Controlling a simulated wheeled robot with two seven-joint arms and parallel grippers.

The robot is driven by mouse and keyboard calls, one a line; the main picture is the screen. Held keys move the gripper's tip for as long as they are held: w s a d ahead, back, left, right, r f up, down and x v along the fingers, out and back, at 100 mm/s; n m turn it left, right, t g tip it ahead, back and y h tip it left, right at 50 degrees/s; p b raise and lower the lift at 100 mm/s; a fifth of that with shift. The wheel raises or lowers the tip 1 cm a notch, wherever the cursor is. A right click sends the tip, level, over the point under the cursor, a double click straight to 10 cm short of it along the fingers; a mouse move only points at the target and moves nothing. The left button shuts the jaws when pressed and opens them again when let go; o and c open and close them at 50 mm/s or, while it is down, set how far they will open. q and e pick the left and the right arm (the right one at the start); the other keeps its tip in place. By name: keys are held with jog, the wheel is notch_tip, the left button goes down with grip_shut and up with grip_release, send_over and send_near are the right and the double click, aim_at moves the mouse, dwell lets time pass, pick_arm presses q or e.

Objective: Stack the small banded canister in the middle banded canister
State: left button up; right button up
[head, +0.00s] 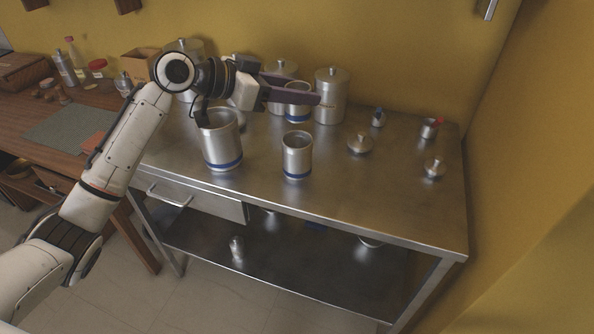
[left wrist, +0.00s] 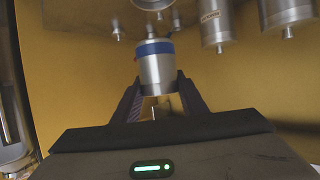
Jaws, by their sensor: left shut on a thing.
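The small banded canister (head: 297,107) is steel with a blue band. It is held between the dark fingers of my left gripper (head: 303,95), which is shut on it; the fingers cover part of it in the head view. In the left wrist view the small canister (left wrist: 156,69) sits between the two fingers (left wrist: 158,92). The middle banded canister (head: 297,152) stands upright and open on the steel table, nearer the front than the held one. The large banded canister (head: 222,143) stands open to its left. My right gripper is not in view.
Lidded canisters (head: 331,97) stand at the back of the steel table (head: 385,205). Loose lids (head: 360,145), (head: 433,169) and small pots (head: 429,129) lie to the right. The front right of the table is clear. A wooden bench (head: 30,115) with bottles is at the left.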

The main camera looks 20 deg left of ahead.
aim_at(297, 132)
pick_arm(q)
jog(key=shift+w+a, duration=0.2)
jog(key=shift+w, duration=0.25)
notch_tip(297, 132, down, 10)
jog(key=shift+r, duration=0.25)
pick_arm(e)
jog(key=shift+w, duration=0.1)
pick_arm(q)
jog(key=shift+f, duration=0.1)
jog(key=shift+f+b, duration=0.5)
jog(key=shift+f, duration=0.05)
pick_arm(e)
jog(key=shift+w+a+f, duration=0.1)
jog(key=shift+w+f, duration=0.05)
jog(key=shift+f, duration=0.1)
pick_arm(q)
jog(key=o, duration=1.1)
jog(key=shift+c, duration=0.2)
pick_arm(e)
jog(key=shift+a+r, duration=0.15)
